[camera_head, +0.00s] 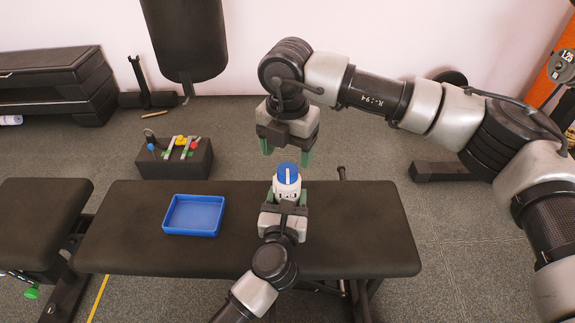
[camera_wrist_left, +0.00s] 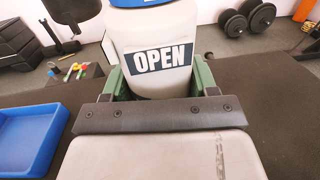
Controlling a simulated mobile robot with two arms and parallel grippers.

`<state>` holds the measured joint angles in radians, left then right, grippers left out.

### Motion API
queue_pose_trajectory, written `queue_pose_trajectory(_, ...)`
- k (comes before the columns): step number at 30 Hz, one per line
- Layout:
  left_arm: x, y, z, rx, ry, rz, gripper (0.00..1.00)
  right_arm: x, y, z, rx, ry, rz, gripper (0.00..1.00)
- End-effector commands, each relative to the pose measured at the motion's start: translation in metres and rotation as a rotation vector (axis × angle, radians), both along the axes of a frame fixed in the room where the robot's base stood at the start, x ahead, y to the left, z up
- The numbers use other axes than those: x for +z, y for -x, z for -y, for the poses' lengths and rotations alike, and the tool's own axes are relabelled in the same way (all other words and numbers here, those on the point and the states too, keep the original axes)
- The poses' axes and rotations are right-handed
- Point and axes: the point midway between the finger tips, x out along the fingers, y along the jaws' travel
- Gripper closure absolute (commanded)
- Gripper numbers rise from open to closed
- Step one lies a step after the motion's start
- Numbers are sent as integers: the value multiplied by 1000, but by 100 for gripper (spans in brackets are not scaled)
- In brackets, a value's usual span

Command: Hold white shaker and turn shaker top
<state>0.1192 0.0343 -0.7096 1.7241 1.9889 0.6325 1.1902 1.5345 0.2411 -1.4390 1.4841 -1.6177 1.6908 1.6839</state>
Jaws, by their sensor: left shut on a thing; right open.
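The white shaker (camera_head: 287,188) stands upright over the black bench, with a blue top (camera_head: 288,172) that has a pale bar across it. My left gripper (camera_head: 286,197) is shut on the shaker's body from the near side. In the left wrist view the shaker (camera_wrist_left: 150,82) sits between the green fingers and bears an "OPEN" label (camera_wrist_left: 162,57); only the lower edge of its blue top shows. My right gripper (camera_head: 287,147) is open and empty, pointing down just above and behind the blue top, one green finger on each side. I cannot tell the exact gap.
A blue tray (camera_head: 194,233) lies on the bench (camera_head: 345,245) left of the shaker, also visible in the left wrist view (camera_wrist_left: 30,140). The bench right of the shaker is clear. A black box (camera_head: 190,162) with small colored parts stands behind on the floor.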

Motion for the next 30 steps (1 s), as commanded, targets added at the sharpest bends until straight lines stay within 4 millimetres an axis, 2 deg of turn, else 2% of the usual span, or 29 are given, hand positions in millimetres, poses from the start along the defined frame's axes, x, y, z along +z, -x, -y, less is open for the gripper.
queue_pose_trajectory(3, 0, 0, 0, 0, 0, 0, 75, -21, 1, 0, 1, 0, -2, 30)
queue_pose_trajectory(9, 0, 0, 0, 0, 0, 0, 75, -41, 0, 0, 1, -1, 0, 30)
queue_pose_trajectory(20, 0, 0, 0, 0, 0, 0, 75, -45, 0, 0, 2, -1, 0, 32)
queue_pose_trajectory(27, 0, 0, 0, 0, 0, 0, 75, -45, 0, 0, 2, -1, 0, 69)
queue_pose_trajectory(30, 0, 0, 0, 0, 0, 0, 75, -45, 0, 0, 2, -1, 0, 80)
